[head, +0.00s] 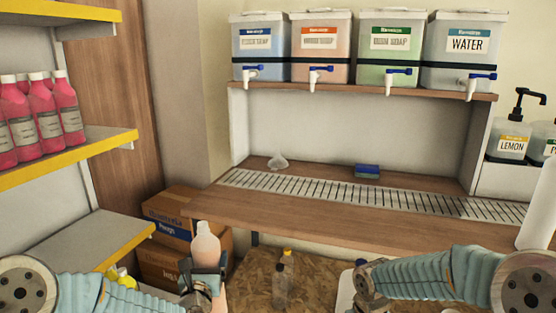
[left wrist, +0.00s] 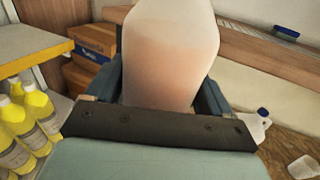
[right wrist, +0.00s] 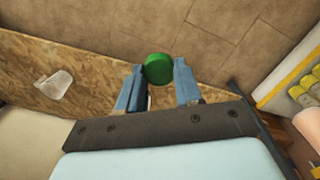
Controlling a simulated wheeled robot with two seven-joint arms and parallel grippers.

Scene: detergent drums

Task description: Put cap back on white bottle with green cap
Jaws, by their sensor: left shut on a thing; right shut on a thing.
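A whitish bottle with a pinkish body (head: 206,247) stands roughly upright in my left gripper (head: 206,275), which is shut on it. Its narrow neck shows no cap. It fills the middle of the left wrist view (left wrist: 172,55), between the fingers. My right gripper (right wrist: 160,85) is shut on a green cap (right wrist: 158,68), held at its fingertips. In the head view the right gripper (head: 362,283) is well to the right of the bottle, and the cap cannot be made out there. The two grippers are apart.
Several dispensers (head: 390,50) stand above. Cardboard boxes (head: 170,222) and a yellow-capped bottle (head: 284,275) are below. Shelves with pink bottles (head: 40,112) are left.

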